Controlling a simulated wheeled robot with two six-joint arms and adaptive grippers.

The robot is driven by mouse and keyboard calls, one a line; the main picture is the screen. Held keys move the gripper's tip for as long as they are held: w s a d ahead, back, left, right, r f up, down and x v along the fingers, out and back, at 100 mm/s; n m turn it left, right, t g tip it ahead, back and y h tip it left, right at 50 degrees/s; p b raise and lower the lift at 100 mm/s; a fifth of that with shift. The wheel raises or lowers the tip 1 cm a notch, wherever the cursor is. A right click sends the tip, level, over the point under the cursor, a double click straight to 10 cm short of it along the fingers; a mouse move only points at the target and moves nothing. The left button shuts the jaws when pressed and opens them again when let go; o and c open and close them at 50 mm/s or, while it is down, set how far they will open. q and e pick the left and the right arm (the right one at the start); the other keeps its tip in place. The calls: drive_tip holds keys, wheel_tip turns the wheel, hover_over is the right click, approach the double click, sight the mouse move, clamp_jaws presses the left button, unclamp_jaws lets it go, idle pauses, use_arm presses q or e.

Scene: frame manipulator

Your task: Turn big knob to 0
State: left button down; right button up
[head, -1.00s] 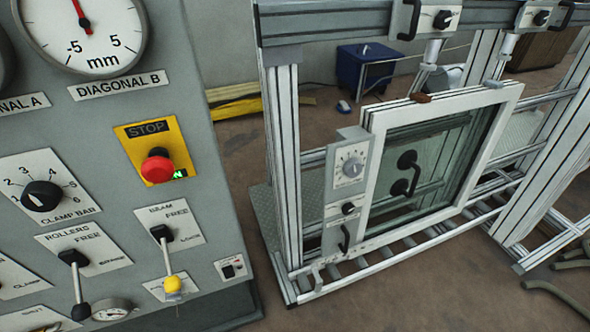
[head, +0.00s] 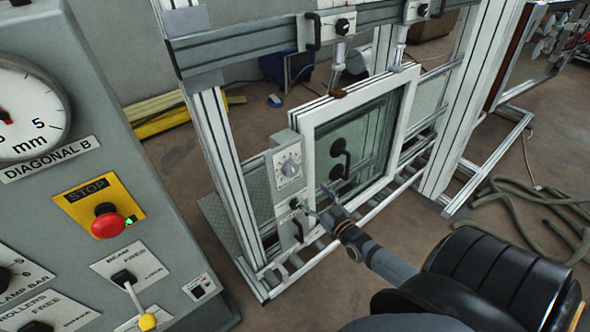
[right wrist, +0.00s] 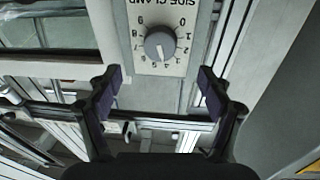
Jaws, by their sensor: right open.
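The side clamp knob (head: 290,168) is a grey round knob on a white numbered dial, on the narrow grey panel (head: 283,150) at the left side of the white window frame. In the right wrist view the knob (right wrist: 160,43) shows upside down at the top centre. Its pointer seems to face the lower numbers, away from 0, but the exact number is hard to read. My right gripper (head: 318,202) is in front of and below the dial, apart from it. Its two dark fingers (right wrist: 160,88) are open with nothing between them. My left gripper is out of view.
A small black knob (head: 295,203) and handle (head: 298,230) sit below the dial. The grey console (head: 110,180) with a red stop button (head: 108,222) is at the left. Metal rails surround the window (head: 365,130). Hoses (head: 540,200) lie on the floor at right.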

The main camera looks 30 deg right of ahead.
sight(293, 172)
drive_tip(key=w+b, duration=0.3)
drive_tip(key=w, duration=0.6)
drive_tip(key=shift+w, duration=0.25)
drive_tip(key=shift+w+r, duration=0.15)
drive_tip(key=shift+w, duration=0.45)
drive_tip(key=shift+c, duration=0.2)
drive_tip(key=c, duration=1.1)
drive_tip(key=shift+d, duration=0.1)
drive_tip(key=shift+c, duration=0.2)
